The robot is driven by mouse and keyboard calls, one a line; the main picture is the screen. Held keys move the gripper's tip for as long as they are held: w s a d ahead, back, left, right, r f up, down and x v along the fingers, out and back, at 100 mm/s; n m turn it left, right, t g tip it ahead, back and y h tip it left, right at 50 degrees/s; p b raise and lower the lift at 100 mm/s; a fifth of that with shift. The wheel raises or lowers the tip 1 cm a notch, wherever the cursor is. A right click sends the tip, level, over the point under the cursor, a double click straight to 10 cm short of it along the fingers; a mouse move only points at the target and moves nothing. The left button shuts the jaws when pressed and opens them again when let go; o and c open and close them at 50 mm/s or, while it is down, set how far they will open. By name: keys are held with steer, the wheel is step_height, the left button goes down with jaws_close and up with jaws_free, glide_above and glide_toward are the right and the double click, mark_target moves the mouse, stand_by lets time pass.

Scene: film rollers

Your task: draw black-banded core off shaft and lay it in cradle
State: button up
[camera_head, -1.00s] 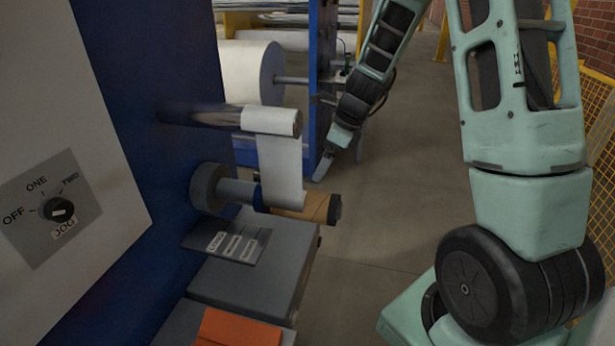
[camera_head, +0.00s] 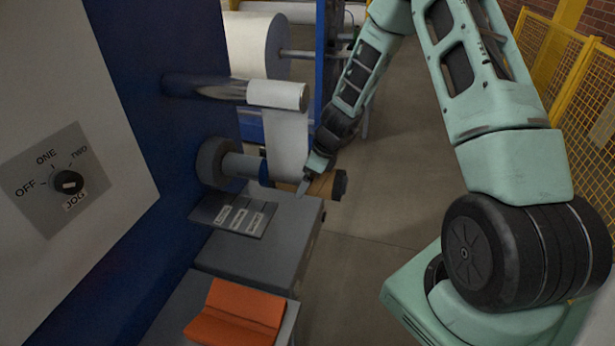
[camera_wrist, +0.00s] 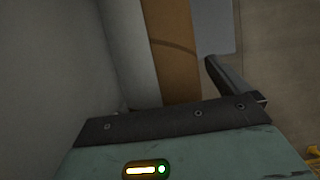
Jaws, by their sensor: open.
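The brown core (camera_head: 322,185) with its black-banded end (camera_head: 340,184) sits on the lower shaft (camera_head: 241,167). White web hangs in front of part of it. My gripper (camera_head: 306,184) is open, with a finger in front of the core in the head view; its other finger is hard to make out there. In the wrist view the core (camera_wrist: 172,60) is a brown strip running away from the gripper, with one finger (camera_wrist: 230,80) to its right. I cannot tell whether they touch. The orange V-shaped cradle (camera_head: 235,314) is empty on a grey block, near the bottom.
The white web (camera_head: 287,140) hangs from an upper roller (camera_head: 277,95) close to my gripper. A grey box (camera_head: 270,240) with a labelled plate stands below the shaft. The blue machine wall is at left.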

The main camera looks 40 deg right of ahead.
mark_target(325, 179)
steer(key=shift+w+f, duration=0.1)
steer(key=shift+f, duration=0.1)
steer(key=c, duration=1.2)
steer(key=shift+o, duration=0.2)
steer(key=shift+r, duration=0.1)
steer(key=shift+r, duration=0.1)
steer(key=shift+s+d+b, duration=0.35)
steer(key=shift+s+d, duration=0.1)
steer(key=shift+s, duration=0.1)
steer(key=shift+s+d+b, duration=0.4)
steer(key=shift+s+d, duration=0.15)
steer(key=shift+s, duration=0.2)
steer(key=shift+s+d+b, duration=0.35)
steer(key=shift+s+d, duration=0.15)
steer(key=shift+s, duration=0.2)
